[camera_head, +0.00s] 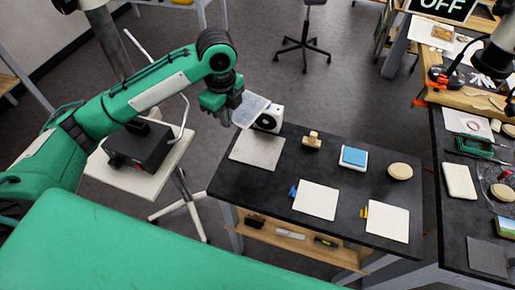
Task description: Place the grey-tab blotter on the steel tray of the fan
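My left gripper (228,116) is above the far left corner of the dark table, beside the fan. It appears shut on a pale bluish-grey sheet (251,109), which I take to be the grey-tab blotter; its tab is hidden at the fingers. The sheet is tilted and partly overlaps the fan. The fan (270,119) is a small white box with a round black opening. In front of it lies a flat light-grey square, which looks like the steel tray (257,151), with nothing on it. My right gripper is not in view.
White blotters with a blue tab (316,200) and a yellow tab (387,222) lie near the table's front edge. A brass-coloured block (312,141), a blue pad (353,157) and a round tan object (400,171) stand behind. A black box (138,148) sits on a stand at left.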

